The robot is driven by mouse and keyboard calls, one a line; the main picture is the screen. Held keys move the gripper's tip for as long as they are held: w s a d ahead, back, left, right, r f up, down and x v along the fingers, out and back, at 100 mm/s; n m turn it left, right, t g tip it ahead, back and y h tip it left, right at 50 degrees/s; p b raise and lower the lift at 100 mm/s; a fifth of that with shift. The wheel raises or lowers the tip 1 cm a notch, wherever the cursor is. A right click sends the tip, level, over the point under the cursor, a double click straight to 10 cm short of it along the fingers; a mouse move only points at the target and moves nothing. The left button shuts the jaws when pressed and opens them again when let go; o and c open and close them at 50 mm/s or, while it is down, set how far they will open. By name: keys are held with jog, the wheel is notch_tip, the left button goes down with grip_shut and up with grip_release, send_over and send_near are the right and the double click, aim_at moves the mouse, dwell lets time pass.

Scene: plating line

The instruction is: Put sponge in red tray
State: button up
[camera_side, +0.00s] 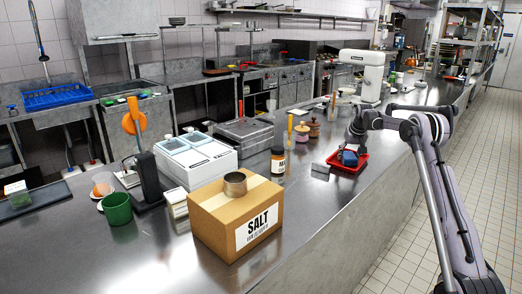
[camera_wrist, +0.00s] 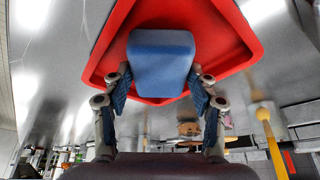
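The blue sponge (camera_wrist: 161,60) is within the outline of the red tray (camera_wrist: 228,42) in the wrist view. In the side view the sponge (camera_side: 349,158) shows at the red tray (camera_side: 343,166), near the counter's right edge. I cannot tell whether it rests on the tray floor. My gripper (camera_wrist: 161,85) has one finger at each side of the sponge's near end. The fingertips are close to its sides, and whether they press on it is unclear. In the side view my gripper (camera_side: 353,147) is low over the tray, and the arm partly hides the sponge.
A cardboard SALT box (camera_side: 235,215) with a metal ring (camera_side: 235,184) stands nearer the camera. A white machine (camera_side: 360,75) stands farther back. Bare counter lies in front of the tray.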

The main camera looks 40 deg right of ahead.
jog(key=shift+o, duration=0.9)
jog(key=shift+r, duration=0.15)
jog(key=v, duration=1.2)
jog(key=a+r+n+t, duration=0.1)
jog(key=a+r+n, duration=0.1)
jog(key=a, duration=1.2)
jog(key=a+r+n+t, duration=0.1)
jog(key=a+r+n, duration=0.15)
jog(key=a, duration=1.15)
jog(key=s+a+f+n+t+y, duration=0.1)
jog(key=s+a+f+n, duration=0.1)
jog(key=s+a+f, duration=0.2)
jog(key=s+a+f+n+t+y, duration=0.1)
jog(key=s+a+f, duration=0.4)
jog(key=s+a, duration=0.6)
jog(key=a+n+y, duration=0.1)
jog(key=a, duration=0.4)
jog(key=shift+s+a, duration=0.25)
jog(key=shift+a, duration=0.15)
